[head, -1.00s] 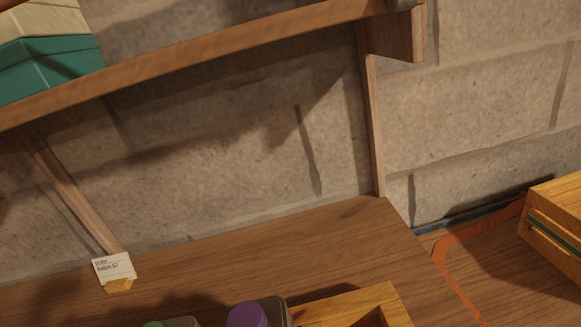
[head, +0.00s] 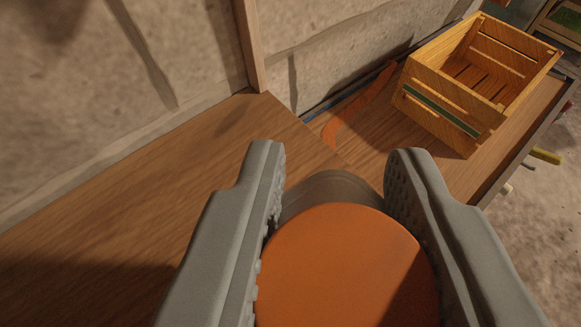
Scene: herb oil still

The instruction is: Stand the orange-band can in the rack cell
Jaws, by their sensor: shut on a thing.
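My gripper (head: 335,172) reaches up from the bottom of the head view, with one grey, ribbed finger on each side of a can. It is shut on the orange-band can (head: 345,265). The can's round orange end faces the camera, and a strip of its dark grey-brown body shows beyond it. The rest of the can's side, including any band, is hidden. The can appears in front of the wooden bench top; I cannot tell how high it is above it. No rack cell can be made out now.
A slatted wooden crate (head: 460,115) with a green stripe stands on a wooden surface at the upper right. An orange strip (head: 355,105) lies left of it. A stone wall (head: 90,90) and wooden post (head: 248,45) rise behind. The bench top (head: 130,235) at left looks clear.

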